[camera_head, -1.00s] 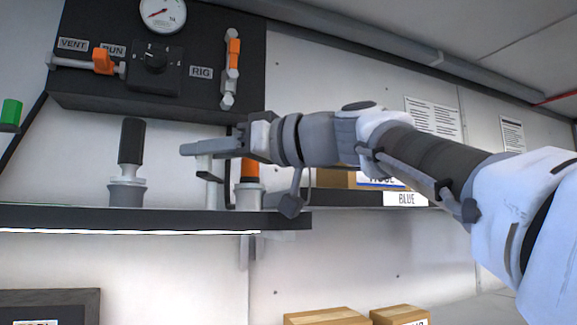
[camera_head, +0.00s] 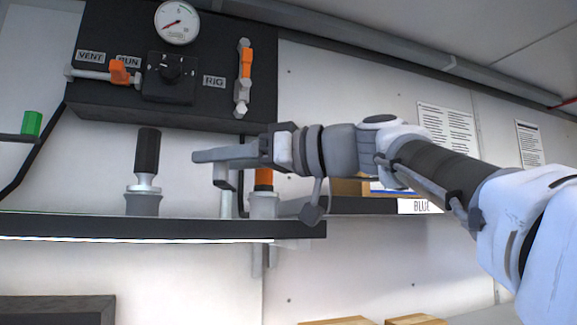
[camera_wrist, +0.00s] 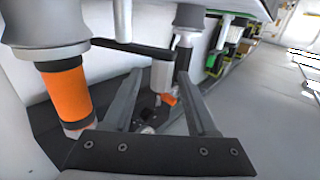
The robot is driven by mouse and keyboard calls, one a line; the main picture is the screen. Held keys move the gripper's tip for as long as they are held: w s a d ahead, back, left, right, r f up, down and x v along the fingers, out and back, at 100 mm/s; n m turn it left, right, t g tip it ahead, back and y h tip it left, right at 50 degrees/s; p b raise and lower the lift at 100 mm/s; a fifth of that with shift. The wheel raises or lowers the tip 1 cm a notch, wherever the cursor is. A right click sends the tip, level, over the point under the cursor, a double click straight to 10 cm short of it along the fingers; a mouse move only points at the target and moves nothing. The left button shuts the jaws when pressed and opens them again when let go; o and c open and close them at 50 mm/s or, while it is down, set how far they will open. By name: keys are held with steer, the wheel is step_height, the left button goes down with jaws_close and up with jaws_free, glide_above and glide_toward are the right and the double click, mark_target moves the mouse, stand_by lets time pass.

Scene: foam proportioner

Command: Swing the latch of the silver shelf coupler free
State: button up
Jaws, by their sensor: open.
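A coupler with a silver-grey base (camera_head: 264,205) and an orange sleeve (camera_head: 263,178) stands on the shelf, partly behind my gripper. In the wrist view, which is upside down, its silver flange (camera_wrist: 45,58) and orange sleeve (camera_wrist: 66,95) are at left. A dark bar (camera_wrist: 130,47) runs from beside it to a pale grey upright grip (camera_wrist: 162,74). My gripper (camera_wrist: 160,95) is open, with its fingers on either side of this grip; contact is not clear. My gripper also shows in the head view (camera_head: 222,165). A second coupler, black with a silver collar (camera_head: 143,182), stands farther left.
The dark shelf (camera_head: 90,228) runs below the couplers. Above it is a black panel (camera_head: 205,55) with a gauge (camera_head: 176,22), a dial and orange-handled valves. Boxes stand at the shelf's right and below it. The shelf is clear between the far-left edge and the black coupler.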

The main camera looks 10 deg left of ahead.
steer(key=b+v, duration=0.1)
steer(key=v, duration=1.6)
steer(key=shift+d, duration=0.2)
